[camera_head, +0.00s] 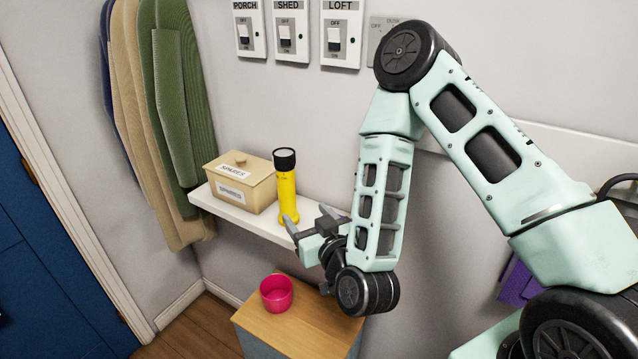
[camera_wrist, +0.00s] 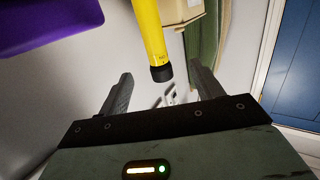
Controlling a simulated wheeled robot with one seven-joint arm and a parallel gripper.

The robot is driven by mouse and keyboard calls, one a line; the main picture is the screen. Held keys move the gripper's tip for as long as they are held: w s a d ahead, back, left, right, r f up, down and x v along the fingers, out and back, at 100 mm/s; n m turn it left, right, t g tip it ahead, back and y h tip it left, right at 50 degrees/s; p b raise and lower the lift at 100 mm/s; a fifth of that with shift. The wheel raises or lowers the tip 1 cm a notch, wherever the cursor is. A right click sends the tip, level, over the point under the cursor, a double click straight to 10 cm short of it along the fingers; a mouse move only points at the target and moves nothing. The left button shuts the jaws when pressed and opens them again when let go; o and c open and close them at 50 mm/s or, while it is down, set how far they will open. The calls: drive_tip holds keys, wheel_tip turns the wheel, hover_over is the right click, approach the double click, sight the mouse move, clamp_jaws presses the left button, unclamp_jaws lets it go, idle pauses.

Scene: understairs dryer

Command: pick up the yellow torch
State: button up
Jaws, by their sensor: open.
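The yellow torch (camera_head: 287,195) stands upright on the white wall shelf (camera_head: 245,222), its black head at the top. My gripper (camera_head: 308,218) is open and empty, just right of the torch's lower part and near the shelf's front edge. In the wrist view, the torch (camera_wrist: 148,30) comes down from the top, and its black end shows between the open fingertips of my gripper (camera_wrist: 159,70). The torch is not gripped. I cannot tell the exact depth gap between them.
A beige lidded box (camera_head: 240,182) labelled SPARES stands close left of the torch. Switches (camera_head: 291,32) line the wall above. A pink cup (camera_head: 276,294) sits on a wooden top (camera_head: 305,325) below the shelf. Coats (camera_head: 160,90) hang at left. A purple object (camera_head: 518,282) shows at right.

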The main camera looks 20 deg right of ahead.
drive_tip(key=b, duration=1.1)
approach(289, 185)
drive_tip(key=shift+w+a+f, duration=0.1)
drive_tip(key=shift+w+f, duration=0.4)
drive_tip(key=shift+w, duration=0.25)
drive_tip(key=shift+b, duration=0.35)
drive_tip(key=w+p, duration=0.1)
drive_tip(key=w, duration=0.2)
drive_tip(key=w+p, duration=0.1)
drive_tip(key=w, duration=0.2)
drive_tip(key=shift+w+a+r, duration=0.15)
drive_tip(key=shift+w, duration=0.15)
drive_tip(key=shift+w+a+f+p, duration=0.1)
drive_tip(key=shift+w+p, duration=0.55)
drive_tip(key=shift+w, duration=0.85)
drive_tip(key=shift+w+f+p, duration=0.15)
drive_tip(key=shift+w+p, duration=0.5)
drive_tip(key=shift+w, duration=0.85)
drive_tip(key=c, duration=1.2)
